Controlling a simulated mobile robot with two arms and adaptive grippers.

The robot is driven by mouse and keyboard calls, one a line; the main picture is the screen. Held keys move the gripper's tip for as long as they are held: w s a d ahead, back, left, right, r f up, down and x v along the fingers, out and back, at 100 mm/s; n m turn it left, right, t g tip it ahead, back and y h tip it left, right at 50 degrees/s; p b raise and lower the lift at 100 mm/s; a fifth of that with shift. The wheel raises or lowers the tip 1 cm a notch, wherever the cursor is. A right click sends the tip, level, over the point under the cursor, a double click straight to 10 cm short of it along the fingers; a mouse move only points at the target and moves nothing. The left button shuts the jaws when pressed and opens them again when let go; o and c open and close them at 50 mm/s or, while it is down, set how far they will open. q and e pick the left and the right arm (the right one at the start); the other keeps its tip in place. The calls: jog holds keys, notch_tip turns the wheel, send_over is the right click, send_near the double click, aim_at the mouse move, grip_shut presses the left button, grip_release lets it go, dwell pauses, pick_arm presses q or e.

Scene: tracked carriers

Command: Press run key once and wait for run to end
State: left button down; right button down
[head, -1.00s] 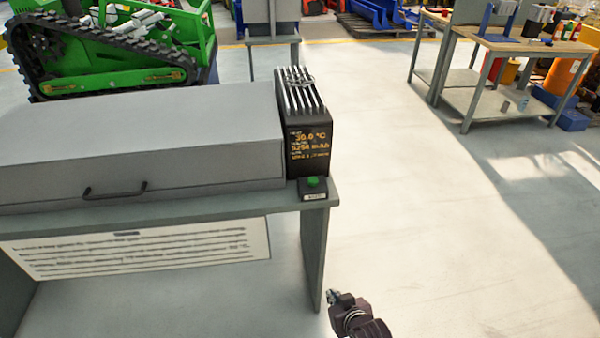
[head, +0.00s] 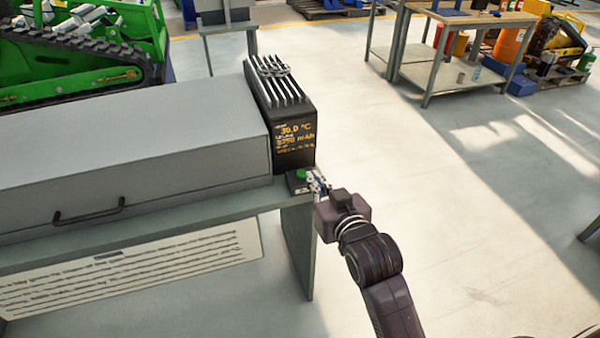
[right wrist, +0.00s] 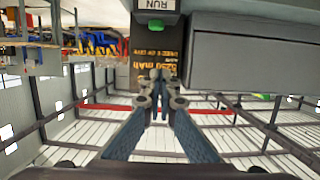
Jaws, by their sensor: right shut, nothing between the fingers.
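The run key is a green button (head: 300,174) on a small dark box at the bench's front right corner. It also shows in the right wrist view (right wrist: 156,24), beside an upside-down "RUN" label. My right gripper (head: 319,183) is shut and empty, its tips just right of the key. In the right wrist view the closed fingertips (right wrist: 157,76) appear apart from the key; I cannot tell the exact gap. Behind the key stands a black unit (head: 294,150) with metal fins; its orange display reads about 30.0 °C and 5250 mAh. My left gripper is not in view.
A long grey case (head: 130,145) with a dark handle fills the bench (head: 150,228) left of the black unit. A white text sheet (head: 130,268) hangs on the bench front. The floor to the right is open, with a worktable (head: 440,75) farther back.

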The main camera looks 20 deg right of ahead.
send_over(301, 183)
notch_tip(301, 183, down, 2)
jog(key=shift+w+f, duration=0.15)
jog(key=shift+f, duration=0.1)
notch_tip(301, 183, down, 3)
jog(key=shift+r, duration=0.1)
jog(key=shift+f, duration=0.65)
